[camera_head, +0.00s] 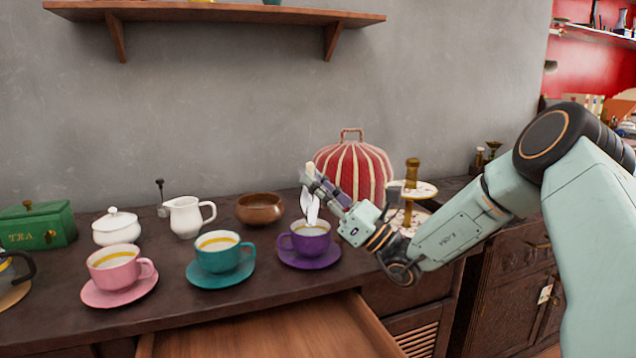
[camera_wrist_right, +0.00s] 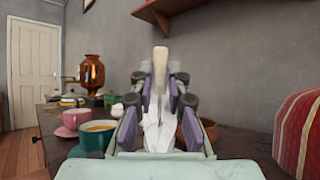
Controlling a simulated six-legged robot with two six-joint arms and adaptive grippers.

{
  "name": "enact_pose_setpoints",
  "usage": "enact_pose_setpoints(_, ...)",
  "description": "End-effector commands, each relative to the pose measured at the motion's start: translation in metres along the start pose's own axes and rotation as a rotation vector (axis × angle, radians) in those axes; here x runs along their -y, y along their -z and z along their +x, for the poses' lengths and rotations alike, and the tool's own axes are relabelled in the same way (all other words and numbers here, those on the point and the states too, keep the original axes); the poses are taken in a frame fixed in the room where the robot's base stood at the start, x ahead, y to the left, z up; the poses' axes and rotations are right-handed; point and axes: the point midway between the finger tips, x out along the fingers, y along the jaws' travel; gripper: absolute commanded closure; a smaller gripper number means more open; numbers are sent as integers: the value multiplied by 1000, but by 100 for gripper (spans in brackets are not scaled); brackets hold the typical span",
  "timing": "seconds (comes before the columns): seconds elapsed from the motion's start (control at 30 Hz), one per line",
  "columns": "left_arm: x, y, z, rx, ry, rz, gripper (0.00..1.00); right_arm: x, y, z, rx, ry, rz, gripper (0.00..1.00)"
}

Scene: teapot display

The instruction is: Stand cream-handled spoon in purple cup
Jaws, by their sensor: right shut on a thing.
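The purple cup (camera_head: 311,242) stands upright on its purple saucer (camera_head: 322,262), right of the teal cup. My right gripper (camera_head: 314,183) reaches in from the right and is shut on the cream-handled spoon (camera_head: 311,170). The spoon is upright, handle up, with its pale lower part above and at the cup's mouth. I cannot tell whether its tip is inside the cup. In the right wrist view, the cream handle (camera_wrist_right: 160,75) stands between the two finger pads, and the gripper hides the purple cup. My left gripper is not in view.
A teal cup (camera_head: 219,257), a pink cup (camera_head: 113,268), a white jug (camera_head: 187,217) and a brown bowl (camera_head: 260,208) stand nearby. A striped red cosy (camera_head: 353,165) and a tiered stand (camera_head: 417,188) are behind my gripper. An open drawer (camera_head: 270,330) juts out in front.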

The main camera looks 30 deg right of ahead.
Motion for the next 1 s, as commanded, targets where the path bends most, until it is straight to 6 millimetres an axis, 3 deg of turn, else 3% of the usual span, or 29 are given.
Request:
enact_pose_setpoints(0.13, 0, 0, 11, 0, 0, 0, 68, 0, 11, -7, -1, 0, 0, 100)
enact_pose_setpoints(0.5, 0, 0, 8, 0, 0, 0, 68, 0, 27, -18, -2, 0, 0, 100)
enact_pose_setpoints(0.97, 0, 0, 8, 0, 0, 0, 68, 0, 30, -20, 0, 0, 0, 100)
enact_pose_setpoints(1.0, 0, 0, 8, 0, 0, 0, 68, 0, 30, -20, 0, 0, 0, 82)
